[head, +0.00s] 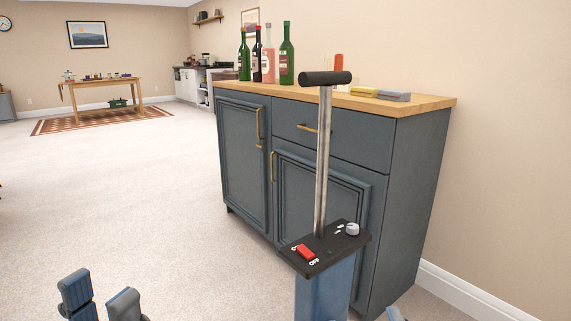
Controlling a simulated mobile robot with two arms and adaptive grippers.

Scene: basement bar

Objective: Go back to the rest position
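My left gripper (101,293) shows at the bottom left, cut off by the lower edge. Its two blue-grey fingers are apart with nothing visible between them. A small blue-grey piece, perhaps my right gripper (394,314), shows at the bottom edge right of centre; too little of it shows to tell its state. Between them stands a blue pedestal with a black top plate (325,249), a red switch (305,252) marked OFF and a pale knob (352,229). A metal rod with a black crossbar (325,78) rises upright from the plate.
A dark blue cabinet (413,190) with a wooden top stands behind the pedestal along the right wall. Bottles (287,54) and yellow and grey blocks (380,95) are on it. A wooden table (103,84) stands far left on a rug. Open carpet (120,190) lies left.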

